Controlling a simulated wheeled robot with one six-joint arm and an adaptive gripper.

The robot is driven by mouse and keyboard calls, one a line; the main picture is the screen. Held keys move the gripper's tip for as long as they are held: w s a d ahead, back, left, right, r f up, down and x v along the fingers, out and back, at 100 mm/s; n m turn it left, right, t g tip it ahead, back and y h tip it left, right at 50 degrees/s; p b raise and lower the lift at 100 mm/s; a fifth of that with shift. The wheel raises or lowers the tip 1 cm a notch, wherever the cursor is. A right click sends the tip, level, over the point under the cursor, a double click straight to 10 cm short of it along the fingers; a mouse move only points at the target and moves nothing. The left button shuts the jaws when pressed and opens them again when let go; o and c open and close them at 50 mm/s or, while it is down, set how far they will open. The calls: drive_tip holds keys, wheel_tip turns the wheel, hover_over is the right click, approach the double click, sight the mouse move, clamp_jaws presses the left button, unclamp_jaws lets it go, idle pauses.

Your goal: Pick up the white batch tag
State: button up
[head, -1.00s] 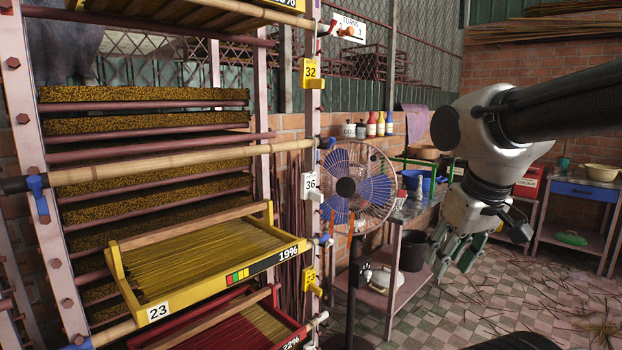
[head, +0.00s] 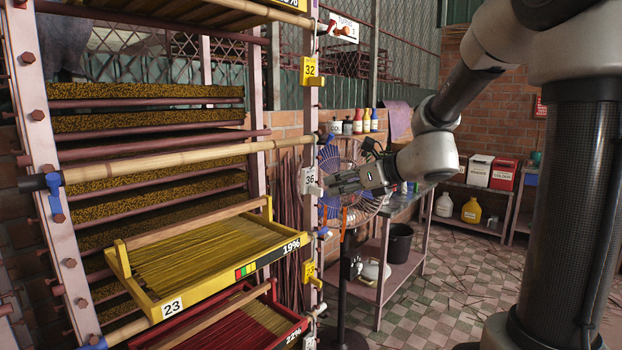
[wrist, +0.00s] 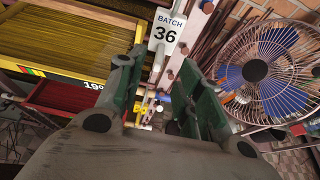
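The white batch tag (head: 310,181), marked 36, hangs on the rack's right-hand pink post. In the wrist view the tag (wrist: 167,32) reads "BATCH 36" and is at the top, just beyond and between my fingertips. My gripper (head: 332,184) reaches in from the right, level with the tag and close beside it. In the wrist view my gripper (wrist: 160,66) has its green-padded fingers apart, with nothing between them. Whether a fingertip touches the tag I cannot tell.
A fan (wrist: 256,72) stands close to the right of my gripper. Yellow tags marked 32 (head: 311,71) and another (head: 309,273) hang above and below on the same post. A yellow tray (head: 205,262) and a red tray (head: 255,334) of sticks jut from the rack.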

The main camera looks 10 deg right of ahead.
sight(321, 189)
drive_tip(key=x, duration=0.7)
drive_tip(key=shift+f, duration=0.15)
drive_tip(key=shift+c, duration=0.2)
clamp_jaws()
